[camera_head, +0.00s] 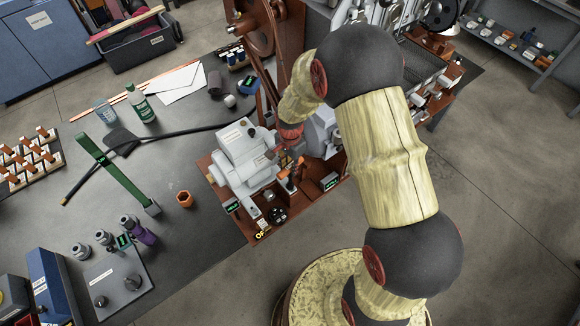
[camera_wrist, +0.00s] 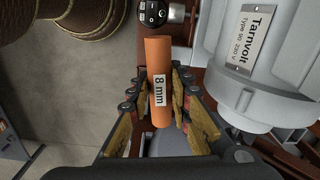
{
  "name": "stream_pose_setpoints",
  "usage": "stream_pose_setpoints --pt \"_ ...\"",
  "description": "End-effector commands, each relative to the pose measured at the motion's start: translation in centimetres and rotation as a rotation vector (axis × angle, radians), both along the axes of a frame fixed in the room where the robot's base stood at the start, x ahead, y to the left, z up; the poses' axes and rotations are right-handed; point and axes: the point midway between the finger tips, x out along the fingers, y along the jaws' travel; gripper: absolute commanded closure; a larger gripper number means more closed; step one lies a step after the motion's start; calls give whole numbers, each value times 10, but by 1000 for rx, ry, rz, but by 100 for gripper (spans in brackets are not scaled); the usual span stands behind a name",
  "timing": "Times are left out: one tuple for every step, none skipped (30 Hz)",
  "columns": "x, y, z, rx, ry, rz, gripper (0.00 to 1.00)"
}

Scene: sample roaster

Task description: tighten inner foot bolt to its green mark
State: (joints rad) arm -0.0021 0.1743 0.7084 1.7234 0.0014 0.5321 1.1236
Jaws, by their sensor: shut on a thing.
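My gripper (camera_wrist: 156,88) is shut on an orange cylindrical tool (camera_wrist: 158,60) labelled "8 mm", with a finger on each side of it. In the head view, my gripper (camera_head: 290,156) is at the right side of the grey motor (camera_head: 238,150), above the red-brown base plate (camera_head: 304,194). The motor (camera_wrist: 225,90) fills the right of the wrist view, with a "Tarnvolt" plate. The inner foot bolt and its green mark cannot be made out. The tool's far end and its contact with any bolt cannot be told.
Small green-lit displays (camera_head: 331,181) and a round black control (camera_head: 278,215) sit on the base plate. Open floor lies front right.

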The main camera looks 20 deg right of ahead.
Motion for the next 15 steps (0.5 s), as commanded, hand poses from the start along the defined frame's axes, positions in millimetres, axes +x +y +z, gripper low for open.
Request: stream_pose_setpoints --pt "0 0 0 1 -1 -26 100" --pt "0 0 0 1 -1 -37 100" --pt "0 0 0 1 -1 -47 100" --pt "0 0 0 1 -1 -51 100" --pt "0 0 0 1 -1 -51 100" --pt "0 0 0 0 -1 -51 100" --pt "0 0 0 1 -1 -50 100" --pt "0 0 0 1 -1 -50 100" --pt "0 0 0 1 -1 -50 100" --pt "0 0 0 1 -1 -50 100" --pt "0 0 0 1 -1 -52 100" --pt "0 0 0 1 -1 -63 100" --pt "0 0 0 1 -1 -80 100" --pt "0 0 0 0 -1 -103 100" --pt "1 0 0 0 -1 -143 100"
